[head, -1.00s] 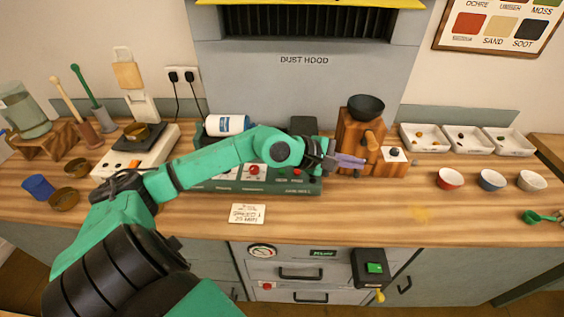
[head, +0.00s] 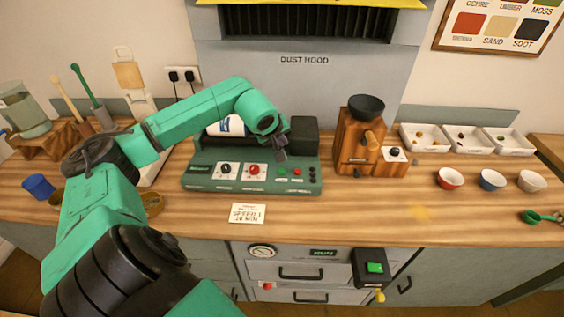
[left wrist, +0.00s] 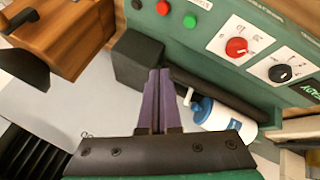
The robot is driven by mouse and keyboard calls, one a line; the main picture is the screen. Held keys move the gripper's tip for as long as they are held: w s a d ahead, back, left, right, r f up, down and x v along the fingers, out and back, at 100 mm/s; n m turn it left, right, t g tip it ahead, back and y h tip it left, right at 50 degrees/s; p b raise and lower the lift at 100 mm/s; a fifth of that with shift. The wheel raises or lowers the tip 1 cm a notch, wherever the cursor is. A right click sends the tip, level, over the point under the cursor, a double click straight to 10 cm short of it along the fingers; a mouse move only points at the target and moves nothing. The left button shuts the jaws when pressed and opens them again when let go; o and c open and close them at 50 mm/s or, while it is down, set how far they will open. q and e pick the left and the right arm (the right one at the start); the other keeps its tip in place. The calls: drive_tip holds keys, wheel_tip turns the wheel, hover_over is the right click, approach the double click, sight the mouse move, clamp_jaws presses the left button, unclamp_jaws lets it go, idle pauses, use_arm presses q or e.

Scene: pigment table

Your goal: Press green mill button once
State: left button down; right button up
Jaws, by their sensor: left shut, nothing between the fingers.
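The green mill (head: 200,183) stands on the counter with a row of controls along its front. Its small green button (head: 282,171) sits on the right part of the panel, beside a red one (head: 297,172). The green button also shows at the top of the left wrist view (left wrist: 190,22). My left gripper (head: 281,154) is above the mill's right half, near the panel but apart from the button. Its purple fingers (left wrist: 158,75) are shut and empty. A white and blue jar (head: 228,126) lies on the mill, partly hidden by my left arm. My right gripper is out of view.
A wooden grinder (head: 357,150) with a dark bowl stands right of the mill. A black block (head: 304,137) rises at the mill's right end. A label card (head: 248,213) lies in front. Another green button (head: 375,267) is on a black box below the counter edge.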

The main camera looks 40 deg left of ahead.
sight(282, 172)
use_arm(q)
wheel_tip(282, 172, down, 9)
drive_tip(key=b, duration=0.5)
drive_tip(key=shift+r+b, duration=0.15)
drive_tip(key=shift+b, duration=0.15)
drive_tip(key=shift+r, duration=0.1)
idle(1.4)
drive_tip(key=shift+f+b, duration=0.45)
drive_tip(key=shift+b, duration=0.05)
